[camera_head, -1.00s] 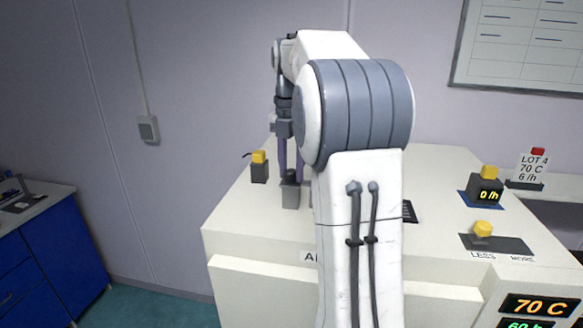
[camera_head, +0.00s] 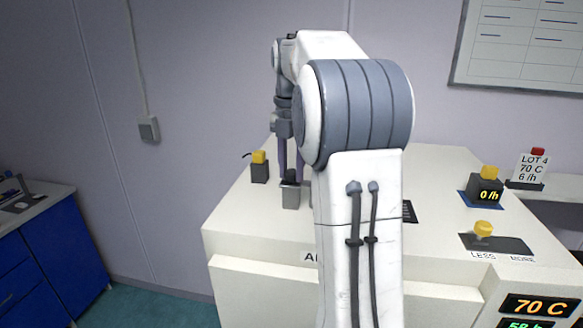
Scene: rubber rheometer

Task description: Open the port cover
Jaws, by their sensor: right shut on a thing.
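My right gripper (camera_head: 291,174) reaches down over the white machine top (camera_head: 240,225), its two purple-grey fingers close together. It is shut on the upper part of a small grey port fixture (camera_head: 290,197). The dark port cover (camera_head: 290,177) shows between the fingers at the top of this fixture. My arm's large grey joint and white link hide what lies to the right of the fixture, so how far the cover is open is hard to tell. My left gripper is not in view.
A black block with a yellow knob (camera_head: 259,158) stands just left of the port. On the right are a yellow-topped 0/h display (camera_head: 485,190), a yellow lever knob (camera_head: 484,229) on a dark plate, and a LOT 4 card (camera_head: 531,168). Blue cabinets (camera_head: 65,245) stand far left.

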